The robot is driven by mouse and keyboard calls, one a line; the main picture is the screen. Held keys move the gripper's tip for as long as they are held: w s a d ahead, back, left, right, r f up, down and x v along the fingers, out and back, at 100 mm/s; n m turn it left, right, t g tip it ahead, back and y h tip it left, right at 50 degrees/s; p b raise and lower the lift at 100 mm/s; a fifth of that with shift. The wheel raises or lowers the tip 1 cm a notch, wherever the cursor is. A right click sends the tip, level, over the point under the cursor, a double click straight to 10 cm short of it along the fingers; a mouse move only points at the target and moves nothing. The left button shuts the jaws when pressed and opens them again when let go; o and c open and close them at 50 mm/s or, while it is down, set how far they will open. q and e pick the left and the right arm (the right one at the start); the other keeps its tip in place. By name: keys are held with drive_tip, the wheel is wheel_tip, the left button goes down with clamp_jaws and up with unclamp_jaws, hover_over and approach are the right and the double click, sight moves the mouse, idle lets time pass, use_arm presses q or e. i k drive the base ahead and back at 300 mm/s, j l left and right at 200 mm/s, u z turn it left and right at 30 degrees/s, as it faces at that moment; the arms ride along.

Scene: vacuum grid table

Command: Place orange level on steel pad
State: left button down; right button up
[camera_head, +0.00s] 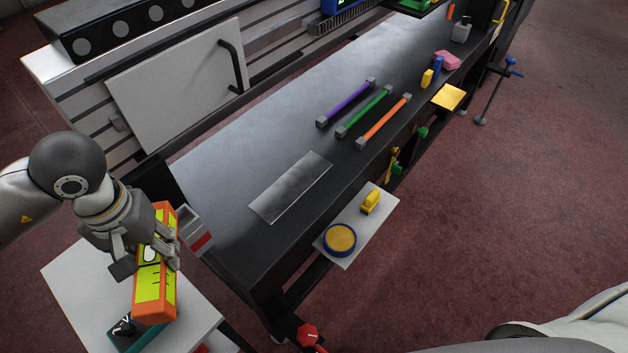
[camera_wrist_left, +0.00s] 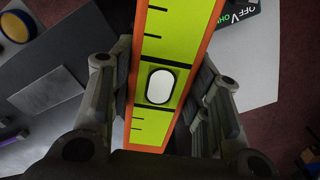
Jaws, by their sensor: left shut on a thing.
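The orange level (camera_head: 156,267), with a yellow-green face and a pale vial, is between the fingers of my left gripper (camera_head: 147,256) above the white side table at the lower left. In the left wrist view the level (camera_wrist_left: 172,45) runs lengthwise between the two fingers (camera_wrist_left: 160,95), and the gripper is shut on it. The steel pad (camera_head: 291,187) is a flat grey rectangle lying bare on the dark bench, to the right of the gripper. It is also partly visible in the left wrist view (camera_wrist_left: 50,88). My right gripper is not in view.
A dark teal meter (camera_head: 138,334) lies on the white side table (camera_head: 85,280), by the level's lower end. A grey and red bin (camera_head: 198,232) is at the bench's near end. Purple, green and orange bars (camera_head: 384,121) lie beyond the pad. A shelf holds a blue-yellow roll (camera_head: 340,239).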

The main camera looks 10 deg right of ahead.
sight(292, 183)
drive_tip(key=l+z, duration=0.35)
drive_tip(key=i+l+z, duration=0.1)
drive_tip(key=z, duration=0.3)
